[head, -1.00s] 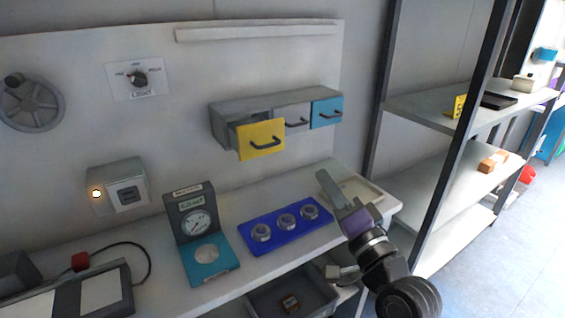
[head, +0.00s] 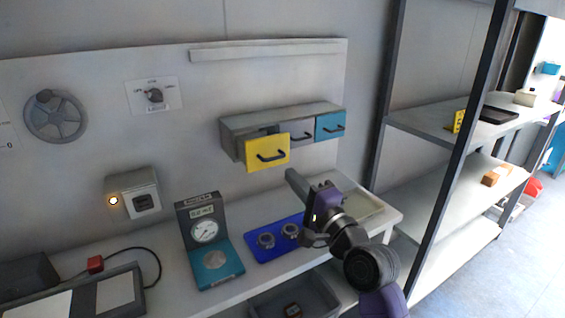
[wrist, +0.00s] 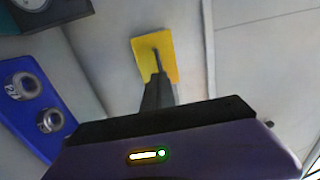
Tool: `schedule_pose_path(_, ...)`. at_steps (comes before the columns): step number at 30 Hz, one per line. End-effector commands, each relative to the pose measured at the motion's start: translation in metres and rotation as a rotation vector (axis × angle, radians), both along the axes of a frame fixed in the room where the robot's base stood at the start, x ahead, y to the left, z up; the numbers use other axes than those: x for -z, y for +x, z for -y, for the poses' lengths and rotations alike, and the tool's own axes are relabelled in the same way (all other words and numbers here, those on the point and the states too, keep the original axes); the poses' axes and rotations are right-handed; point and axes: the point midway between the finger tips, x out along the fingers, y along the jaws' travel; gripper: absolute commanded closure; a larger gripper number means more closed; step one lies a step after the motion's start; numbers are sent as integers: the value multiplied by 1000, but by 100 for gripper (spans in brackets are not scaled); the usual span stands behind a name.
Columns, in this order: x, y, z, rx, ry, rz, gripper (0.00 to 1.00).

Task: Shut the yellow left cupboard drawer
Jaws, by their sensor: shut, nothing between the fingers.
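The yellow left drawer (head: 267,153) stands pulled out of the grey wall cupboard (head: 233,123), with a dark handle on its front. Its yellow front also shows in the wrist view (wrist: 153,55), beyond my fingertips. My gripper (head: 290,174) is shut and empty. It is below and slightly right of the yellow drawer in the head view, over the bench, and appears apart from it. In the wrist view the closed fingers (wrist: 156,85) overlap the lower part of the yellow front; the distance between them is hard to tell.
The white middle drawer (head: 301,134) and blue right drawer (head: 330,126) are beside the yellow one. Below are a blue tray (head: 254,254) with metal rings and a dial gauge (head: 205,231). A shelf rack (head: 440,195) stands at the right.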

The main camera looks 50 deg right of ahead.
Motion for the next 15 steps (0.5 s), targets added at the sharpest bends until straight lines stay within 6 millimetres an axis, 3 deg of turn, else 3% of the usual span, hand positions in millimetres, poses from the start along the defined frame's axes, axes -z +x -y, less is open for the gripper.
schedule_pose_path(6,-8,34,9,-1,-2,-1,100)
schedule_pose_path(15,-9,50,13,-1,-1,0,100)
